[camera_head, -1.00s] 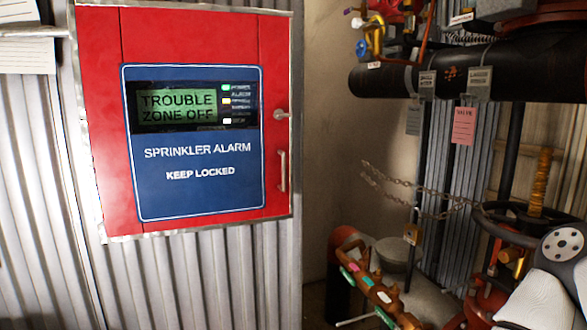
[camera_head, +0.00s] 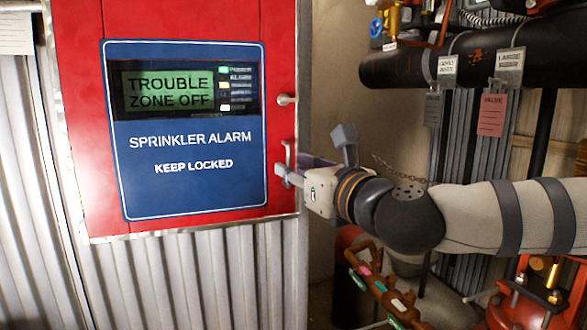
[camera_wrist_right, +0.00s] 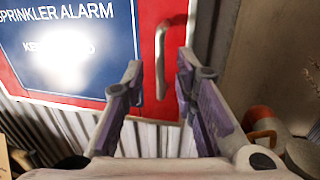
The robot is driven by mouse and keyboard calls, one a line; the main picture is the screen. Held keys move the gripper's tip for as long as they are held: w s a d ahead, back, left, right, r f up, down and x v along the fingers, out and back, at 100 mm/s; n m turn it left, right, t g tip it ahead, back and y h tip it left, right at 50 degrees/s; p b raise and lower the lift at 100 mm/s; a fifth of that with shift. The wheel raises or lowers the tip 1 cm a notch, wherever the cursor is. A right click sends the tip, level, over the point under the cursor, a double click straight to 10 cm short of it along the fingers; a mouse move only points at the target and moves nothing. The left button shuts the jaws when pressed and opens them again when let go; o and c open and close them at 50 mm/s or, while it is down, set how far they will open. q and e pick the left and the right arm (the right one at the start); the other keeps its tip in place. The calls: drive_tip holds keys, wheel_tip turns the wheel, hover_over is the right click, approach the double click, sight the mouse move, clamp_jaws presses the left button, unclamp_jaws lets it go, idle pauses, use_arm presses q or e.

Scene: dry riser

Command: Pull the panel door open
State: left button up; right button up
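The red panel door (camera_head: 283,50) with a blue "SPRINKLER ALARM KEEP LOCKED" plate (camera_head: 185,200) is closed in the head view. Its metal bar handle (camera_head: 289,152) stands upright near the door's right edge, below a small round knob (camera_head: 286,99). My right gripper (camera_head: 312,154) is at the handle, fingers spread. In the right wrist view, the handle (camera_wrist_right: 161,60) shows between and beyond the open fingers of my right gripper (camera_wrist_right: 158,66). No grip on it shows, and contact is unclear. My left gripper is in neither view.
Corrugated metal wall (camera_head: 190,270) surrounds the panel. To the right are a thick black pipe (camera_head: 400,70) with hanging tags (camera_head: 492,114), a chain (camera_head: 395,171), and red valve parts (camera_head: 535,285). Below my right arm stand brown-red fittings (camera_head: 385,295). Space in front of the door looks clear.

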drive_tip(key=shift+w+a, duration=0.35)
drive_tip(key=shift+w, duration=0.25)
clamp_jaws()
drive_tip(key=shift+s+f, duration=0.1)
